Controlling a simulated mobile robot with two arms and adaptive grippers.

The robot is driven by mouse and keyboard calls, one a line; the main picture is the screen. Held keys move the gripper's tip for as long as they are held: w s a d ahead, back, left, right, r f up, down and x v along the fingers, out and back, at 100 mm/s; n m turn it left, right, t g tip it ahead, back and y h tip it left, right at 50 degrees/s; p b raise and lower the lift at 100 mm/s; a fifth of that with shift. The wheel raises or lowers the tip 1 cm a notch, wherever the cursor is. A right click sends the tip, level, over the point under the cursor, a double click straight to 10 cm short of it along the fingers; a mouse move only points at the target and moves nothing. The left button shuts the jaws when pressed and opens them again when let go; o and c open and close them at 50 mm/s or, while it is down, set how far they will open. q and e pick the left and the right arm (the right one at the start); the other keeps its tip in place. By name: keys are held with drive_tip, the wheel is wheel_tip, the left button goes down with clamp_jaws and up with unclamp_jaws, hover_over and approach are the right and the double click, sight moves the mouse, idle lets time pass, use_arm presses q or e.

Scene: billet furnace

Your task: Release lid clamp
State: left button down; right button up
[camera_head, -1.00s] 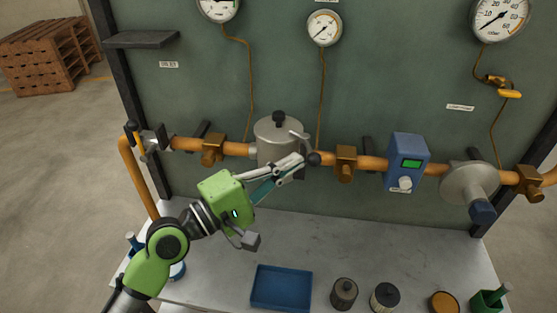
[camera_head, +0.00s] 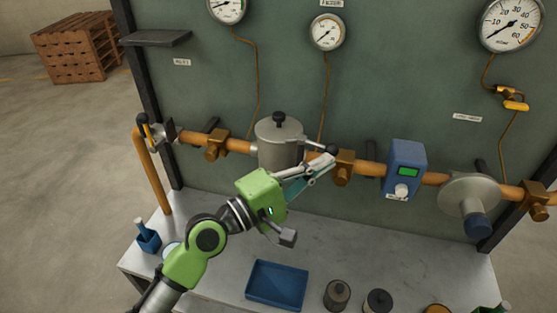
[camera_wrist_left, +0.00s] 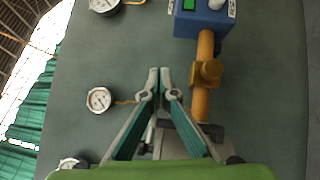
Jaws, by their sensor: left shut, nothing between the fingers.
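The metal canister (camera_head: 279,150) sits in the orange pipe line, with a black knob (camera_head: 279,118) on its lid. A clamp lever (camera_head: 313,143) reaches right from the lid edge and ends in a black ball (camera_head: 331,149). My left gripper (camera_head: 326,161) is shut and empty, its fingertips right at the ball's lower side; I cannot tell if they touch. In the left wrist view the two fingertips (camera_wrist_left: 160,76) meet, and the lever cannot be made out behind the fingers.
A brass fitting (camera_head: 343,168) stands close right of my fingertips, then a blue meter box (camera_head: 405,166). The back panel holds gauges (camera_head: 327,32). Below, the bench has a blue tray (camera_head: 277,285) and dark weights (camera_head: 338,294).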

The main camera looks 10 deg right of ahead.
use_arm(q)
drive_tip(key=shift+x, duration=0.75)
use_arm(e)
drive_tip(key=shift+d+r, duration=0.1)
drive_tip(key=shift+d, duration=0.35)
use_arm(q)
drive_tip(key=shift+d+f, duration=0.1)
